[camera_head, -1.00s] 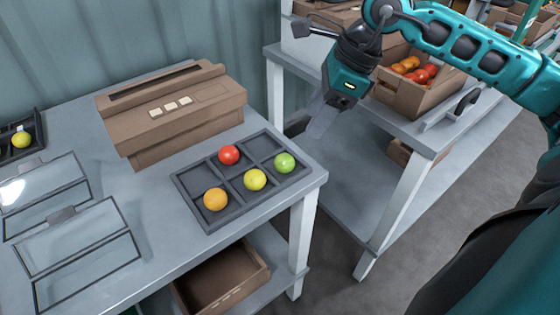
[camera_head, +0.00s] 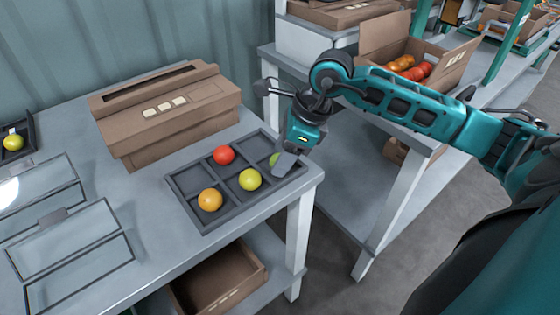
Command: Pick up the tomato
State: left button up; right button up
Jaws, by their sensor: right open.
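A dark compartment tray (camera_head: 208,221) lies on the near table. In it are a red tomato (camera_head: 224,154) at the back middle, an orange tomato (camera_head: 210,199) at the front left, a yellow tomato (camera_head: 250,179) at the front middle, and a green tomato (camera_head: 273,159) at the right, each in its own compartment. My right gripper (camera_head: 285,166) is open and points down at the tray's right end, in front of the green tomato and partly hiding it. I cannot tell whether it touches that tomato. My left gripper is not in view.
A closed brown box (camera_head: 165,115) stands behind the tray. Clear-lidded frames (camera_head: 70,255) lie at the left, near another small tray with a yellow tomato (camera_head: 14,142). A second table at the right bears an open carton (camera_head: 443,78) of red and orange tomatoes.

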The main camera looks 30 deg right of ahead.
jog(key=shift+c, duration=0.4)
jog(key=c, duration=0.3)
jog(key=shift+r, duration=0.1)
